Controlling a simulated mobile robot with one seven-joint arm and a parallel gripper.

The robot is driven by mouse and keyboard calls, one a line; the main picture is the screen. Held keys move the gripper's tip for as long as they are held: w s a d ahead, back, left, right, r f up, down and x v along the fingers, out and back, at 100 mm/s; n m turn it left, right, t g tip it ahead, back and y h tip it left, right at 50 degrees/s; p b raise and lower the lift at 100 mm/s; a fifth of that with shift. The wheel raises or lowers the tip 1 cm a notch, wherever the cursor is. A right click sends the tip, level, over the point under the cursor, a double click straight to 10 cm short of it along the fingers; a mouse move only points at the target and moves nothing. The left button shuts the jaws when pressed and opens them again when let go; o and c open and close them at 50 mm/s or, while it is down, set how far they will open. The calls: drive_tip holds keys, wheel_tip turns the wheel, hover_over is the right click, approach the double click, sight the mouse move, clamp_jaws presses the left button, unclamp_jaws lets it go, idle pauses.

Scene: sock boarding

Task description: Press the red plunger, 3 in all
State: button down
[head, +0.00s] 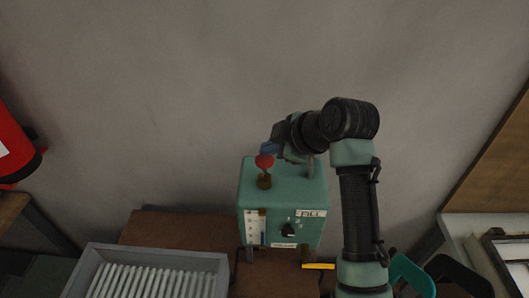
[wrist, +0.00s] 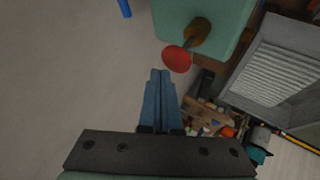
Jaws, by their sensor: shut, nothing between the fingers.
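The red plunger (head: 264,161) is a round red knob on a short brass-coloured stem, standing up from the top of a teal box (head: 283,188). In the wrist view the red plunger (wrist: 177,59) is just beyond my fingertips, with the teal box (wrist: 228,15) behind it. My gripper (wrist: 161,73) has its two blue fingers together with nothing between them. In the head view my gripper (head: 268,148) is just above and behind the knob. I cannot tell for certain whether it touches the knob.
The box front has a dial (head: 288,230), a gauge strip and a "FILL" label. A grey ribbed tray (head: 150,255) lies at the left on the brown table (head: 180,229). A red cylinder (head: 12,145) is at far left.

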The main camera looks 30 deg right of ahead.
sight(269, 160)
drive_tip(key=shift+r, duration=0.3)
wheel_tip(269, 160, up, 5)
drive_tip(key=p, duration=0.3)
drive_tip(key=shift+p, duration=0.4)
idle(2.3)
